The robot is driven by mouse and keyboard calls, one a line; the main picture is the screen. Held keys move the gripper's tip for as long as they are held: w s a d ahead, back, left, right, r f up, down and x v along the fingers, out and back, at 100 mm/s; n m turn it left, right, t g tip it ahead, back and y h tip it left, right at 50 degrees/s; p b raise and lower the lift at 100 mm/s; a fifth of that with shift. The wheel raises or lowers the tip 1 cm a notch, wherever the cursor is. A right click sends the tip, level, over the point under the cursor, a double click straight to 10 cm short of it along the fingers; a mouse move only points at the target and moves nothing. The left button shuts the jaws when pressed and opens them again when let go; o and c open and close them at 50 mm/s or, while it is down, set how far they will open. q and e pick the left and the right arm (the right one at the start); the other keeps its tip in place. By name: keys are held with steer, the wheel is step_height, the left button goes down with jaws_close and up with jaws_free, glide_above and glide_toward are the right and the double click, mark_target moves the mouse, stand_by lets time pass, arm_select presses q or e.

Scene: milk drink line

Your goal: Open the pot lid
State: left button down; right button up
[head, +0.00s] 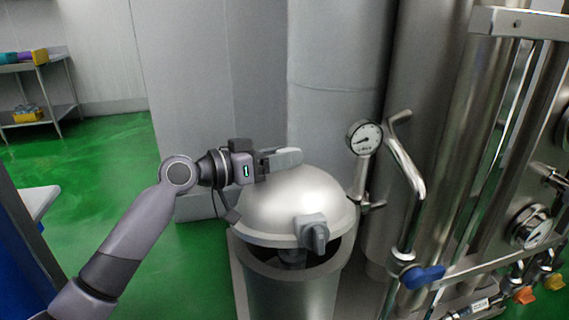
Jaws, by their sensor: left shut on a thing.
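The pot (290,290) is a steel cylinder at the lower middle of the head view. Its domed steel lid (305,195) sits above the rim, with a dark gap showing between them along the near and right side. A grey clamp-like fitting (313,232) is on the lid's near edge. My left gripper (272,160) reaches in from the left at the top of the dome. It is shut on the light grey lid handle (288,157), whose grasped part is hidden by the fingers. My right gripper is not in view.
A pressure gauge (364,138) and a bent steel pipe (403,165) with a blue valve handle (422,275) stand close to the right of the pot. Large steel cylinders rise behind. Green floor (110,180) is open at the left.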

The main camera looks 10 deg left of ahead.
arm_select(q)
steer(key=w, duration=0.1)
steer(key=w+a+r+n+p, duration=0.1)
steer(key=w+r+n, duration=0.1)
steer(key=shift+w+a+r+g, duration=0.2)
steer(key=shift+w+a+g, duration=0.1)
steer(key=shift+w+a+r+n+p, duration=0.1)
steer(key=shift+w+a+n+p, duration=0.1)
steer(key=shift+w+n, duration=0.25)
steer(key=shift+w+a+r+n+p, duration=0.1)
steer(key=shift+w+a+n+p, duration=0.05)
steer(key=shift+w+n, duration=0.25)
